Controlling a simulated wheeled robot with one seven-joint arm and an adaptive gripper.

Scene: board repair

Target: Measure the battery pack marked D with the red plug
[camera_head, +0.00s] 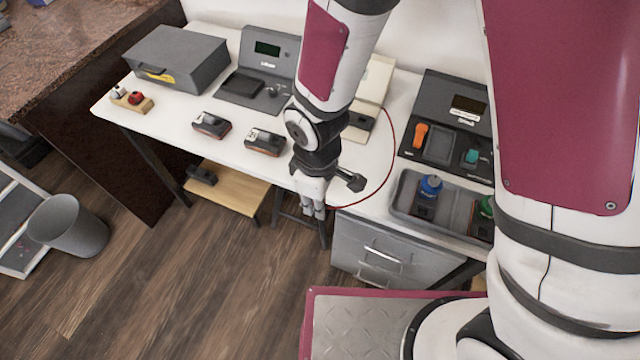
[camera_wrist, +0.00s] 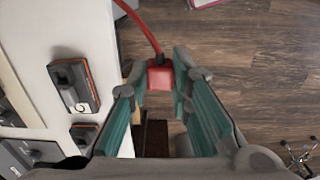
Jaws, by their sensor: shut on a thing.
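My gripper (camera_head: 314,207) hangs in front of the white table's front edge. In the wrist view its teal-padded fingers (camera_wrist: 158,85) are closed on the red plug (camera_wrist: 160,74), whose red cable (camera_wrist: 138,26) runs up out of view. In the head view the cable (camera_head: 391,150) loops from the cream device behind my arm down toward the gripper. Two dark battery packs with orange trim, a left one (camera_head: 211,125) and a right one (camera_head: 265,141), lie on the table left of my gripper. I cannot read a letter D on either. The plug is hidden in the head view.
The table (camera_head: 180,118) also holds a grey case (camera_head: 175,58), a dark unit with a screen (camera_head: 262,70), a wooden block (camera_head: 132,100) with red knobs, and a grey tray (camera_head: 398,198) with bottles. A low wooden shelf (camera_head: 232,190) and drawers (camera_head: 375,250) stand below.

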